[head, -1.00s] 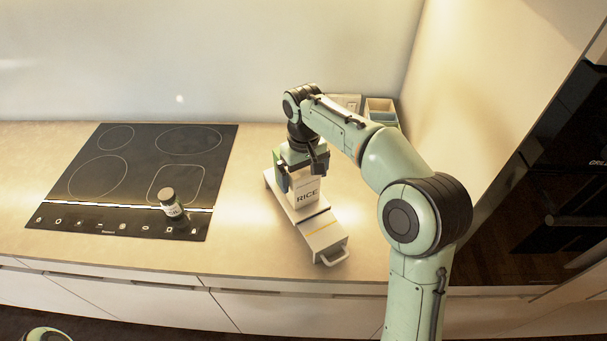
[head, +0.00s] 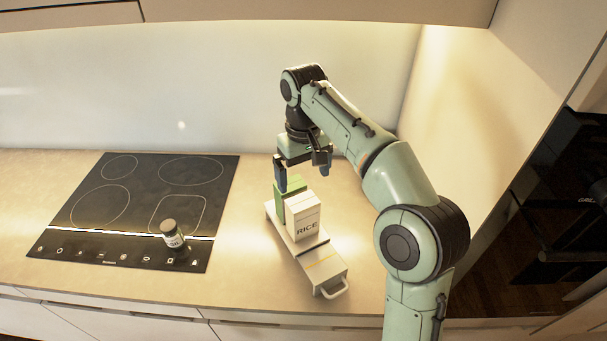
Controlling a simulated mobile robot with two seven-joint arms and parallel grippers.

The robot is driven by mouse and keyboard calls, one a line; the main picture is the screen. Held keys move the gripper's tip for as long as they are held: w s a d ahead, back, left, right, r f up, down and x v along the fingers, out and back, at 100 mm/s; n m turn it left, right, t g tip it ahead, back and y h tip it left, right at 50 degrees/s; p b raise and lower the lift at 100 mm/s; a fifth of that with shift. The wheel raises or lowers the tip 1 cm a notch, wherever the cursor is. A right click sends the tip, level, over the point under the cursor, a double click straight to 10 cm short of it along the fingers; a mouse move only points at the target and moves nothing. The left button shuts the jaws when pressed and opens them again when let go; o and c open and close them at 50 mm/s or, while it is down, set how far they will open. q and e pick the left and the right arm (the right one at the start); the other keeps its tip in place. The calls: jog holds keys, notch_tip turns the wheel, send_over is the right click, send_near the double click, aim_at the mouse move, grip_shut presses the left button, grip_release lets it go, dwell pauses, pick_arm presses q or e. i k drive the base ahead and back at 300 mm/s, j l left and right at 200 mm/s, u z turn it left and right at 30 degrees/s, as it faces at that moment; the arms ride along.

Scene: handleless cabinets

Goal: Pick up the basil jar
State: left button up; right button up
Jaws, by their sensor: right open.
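A small dark jar (head: 174,238) with a grey lid and a pale label stands on the front right corner of the black cooktop. It looks like the basil jar, but the label is too small to read. My right gripper (head: 301,185) is open and points down above the boxes on the tray, well to the right of the jar. Its fingers are apart and I see nothing held between them. My left gripper is out of view.
A white RICE box (head: 303,217) and a green box (head: 280,203) stand on a pale handled tray (head: 325,272) right of the cooktop (head: 130,205). The counter (head: 236,262) between cooktop and tray is clear. A tall cabinet wall (head: 490,120) rises at right.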

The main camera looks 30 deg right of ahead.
aim_at(173, 234)
jog(key=k, duration=1)
